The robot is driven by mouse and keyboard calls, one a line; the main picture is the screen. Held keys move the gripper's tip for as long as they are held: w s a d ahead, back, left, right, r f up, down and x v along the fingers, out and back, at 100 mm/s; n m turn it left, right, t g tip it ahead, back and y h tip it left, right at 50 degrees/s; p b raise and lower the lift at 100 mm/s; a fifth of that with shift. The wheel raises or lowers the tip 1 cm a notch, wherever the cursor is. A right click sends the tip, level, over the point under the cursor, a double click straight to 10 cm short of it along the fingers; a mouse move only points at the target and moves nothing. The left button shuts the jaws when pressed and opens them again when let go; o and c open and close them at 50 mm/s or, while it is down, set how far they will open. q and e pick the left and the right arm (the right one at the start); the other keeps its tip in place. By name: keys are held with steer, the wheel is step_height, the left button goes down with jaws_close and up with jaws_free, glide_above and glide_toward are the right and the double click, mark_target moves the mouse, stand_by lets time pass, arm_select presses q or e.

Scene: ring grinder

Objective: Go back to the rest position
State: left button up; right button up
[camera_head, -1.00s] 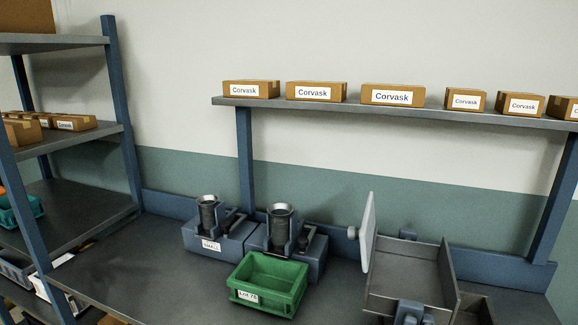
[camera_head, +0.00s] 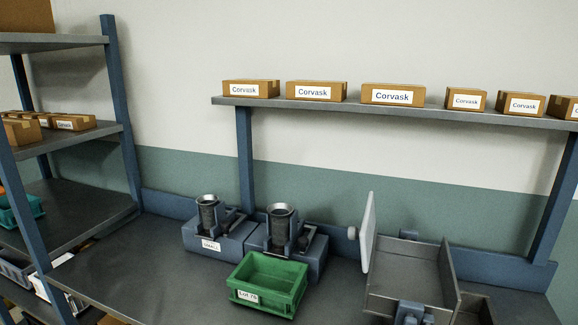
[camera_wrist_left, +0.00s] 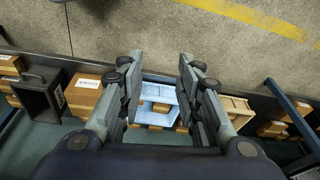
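My left gripper (camera_wrist_left: 160,100) shows in the left wrist view, with its two fingers apart and nothing between them. It points down; a pale blue container (camera_wrist_left: 157,96) and small cardboard boxes show beyond the gap between the fingers, apart from it. Neither gripper shows in the head view. My right gripper is in no view.
A workbench (camera_head: 150,270) carries two blue-grey machines (camera_head: 222,238), a green bin (camera_head: 268,284) labelled Lot and a grey tray machine (camera_head: 410,270). A shelf (camera_head: 350,110) above holds several Corvask boxes. A shelving rack (camera_head: 122,110) stands at left. Yellow lines (camera_wrist_left: 240,15) mark the floor.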

arm_select(q)
steer(key=s+a+f+g, duration=0.1)
steer(key=s+a+f, duration=0.2)
steer(key=s+f, duration=1.5)
step_height(320, 180, down, 3)
steer(key=shift+s+a+r+g, duration=0.15)
steer(key=shift+s+g, duration=0.15)
